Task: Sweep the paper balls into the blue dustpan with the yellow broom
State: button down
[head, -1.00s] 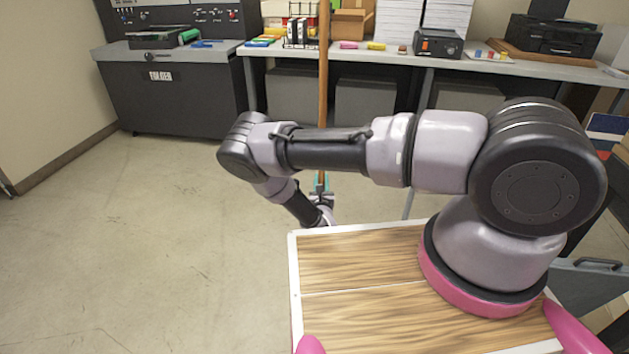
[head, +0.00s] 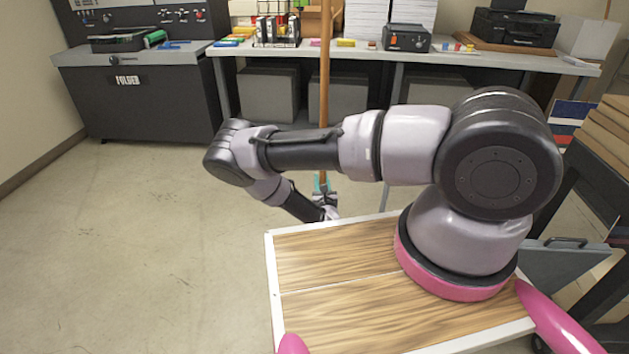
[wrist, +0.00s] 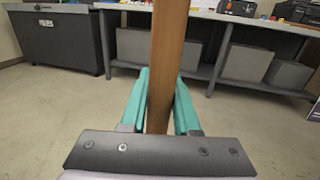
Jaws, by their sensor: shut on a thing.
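My gripper (head: 322,186) is shut on a long brown wooden handle (head: 324,85), taken to be the broom's. In the wrist view my gripper's teal fingers (wrist: 161,98) lie on both sides of the upright handle (wrist: 168,55). The handle rises above the grip past the worktable's edge. The broom's lower end and any yellow head are hidden behind my arm and body. No paper balls and no blue dustpan show in either view.
A dark folder machine (head: 140,90) stands at the back left. A grey worktable (head: 455,58) with a printer (head: 513,32) and supplies spans the back, with grey bins (head: 268,92) beneath. Stacked brown boards (head: 603,135) are at the right. The floor (head: 120,230) at the left is clear.

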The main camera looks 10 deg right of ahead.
jog(key=s+d, duration=0.3)
jog(key=d, duration=0.6)
jog(key=shift+d+r, duration=0.25)
jog(key=shift+d, duration=0.05)
dwell(0.3)
jog(key=shift+a, duration=0.1)
jog(key=w+a+r, duration=0.3)
jog(key=a+r, duration=0.2)
jog(key=a, duration=0.4)
jog(key=shift+a, duration=0.2)
dwell(0.6)
